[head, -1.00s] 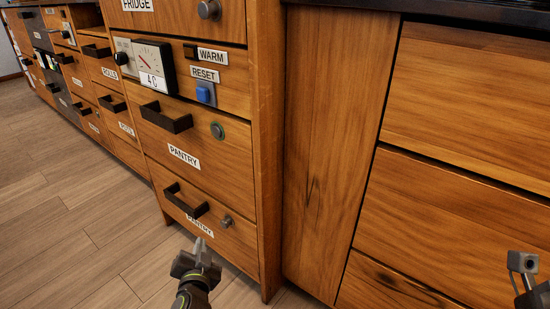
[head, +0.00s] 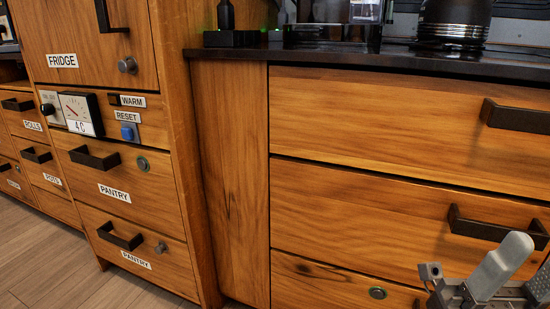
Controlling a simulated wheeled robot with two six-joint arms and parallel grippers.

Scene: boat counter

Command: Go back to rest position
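My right gripper (head: 498,268) is in the lower right corner of the head view, in front of the right-hand drawers. Its light grey finger points up and its base is cut off by the frame edge. I cannot tell whether its fingers are apart, and I see nothing held in it. My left gripper is out of view.
A wooden drawer stack (head: 380,222) with dark handles is close behind the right gripper. A dark countertop (head: 360,62) runs above it. Two shut PANTRY drawers (head: 110,180) and a FRIDGE front (head: 90,40) stand at left. Floor (head: 50,262) shows at lower left.

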